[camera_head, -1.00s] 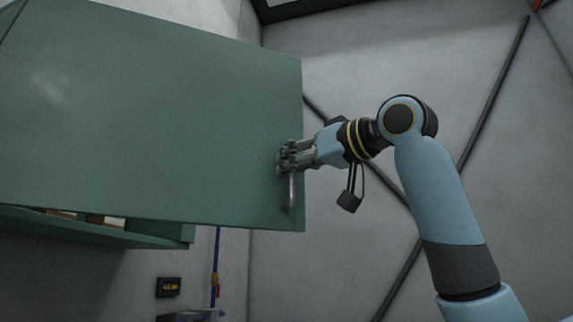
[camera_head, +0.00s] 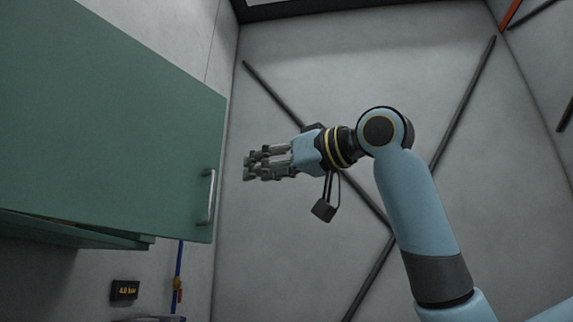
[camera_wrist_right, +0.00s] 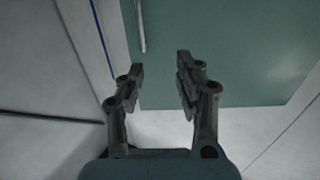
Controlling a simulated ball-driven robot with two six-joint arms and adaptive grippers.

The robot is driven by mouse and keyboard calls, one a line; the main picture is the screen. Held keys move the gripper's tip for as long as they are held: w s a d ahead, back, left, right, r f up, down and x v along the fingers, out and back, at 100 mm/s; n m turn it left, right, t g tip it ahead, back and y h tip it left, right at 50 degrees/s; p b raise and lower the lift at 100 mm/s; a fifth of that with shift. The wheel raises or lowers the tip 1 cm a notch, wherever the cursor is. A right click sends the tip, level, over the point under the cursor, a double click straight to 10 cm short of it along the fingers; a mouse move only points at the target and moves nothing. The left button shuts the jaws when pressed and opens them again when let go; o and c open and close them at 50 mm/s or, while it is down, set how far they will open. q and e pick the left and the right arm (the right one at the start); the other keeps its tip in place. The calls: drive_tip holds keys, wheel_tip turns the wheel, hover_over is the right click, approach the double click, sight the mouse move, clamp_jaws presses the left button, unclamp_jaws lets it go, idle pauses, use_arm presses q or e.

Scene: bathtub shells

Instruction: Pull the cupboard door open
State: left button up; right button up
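The green cupboard door (camera_head: 110,125) fills the left of the head view and stands ajar, its lower free edge out in front of the cupboard body (camera_head: 70,232). Its metal bar handle (camera_head: 207,197) is upright near the door's right edge. The handle also shows at the top of the right wrist view (camera_wrist_right: 141,28), with the green door (camera_wrist_right: 235,55) beside it. My right gripper (camera_head: 248,166) is to the right of the handle, apart from it. Its fingers (camera_wrist_right: 160,66) are spread with nothing between them. My left gripper is not in view.
A small dark display (camera_head: 125,290) is on the wall below the cupboard, next to a blue pipe (camera_head: 179,262) with a brass and red fitting. Dark diagonal bars (camera_head: 466,115) cross the grey wall behind my arm. Open space lies around my right gripper.

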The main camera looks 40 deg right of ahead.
drive_tip(key=v, duration=0.7)
drive_tip(key=shift+s, duration=0.35)
drive_tip(key=shift+w, duration=0.1)
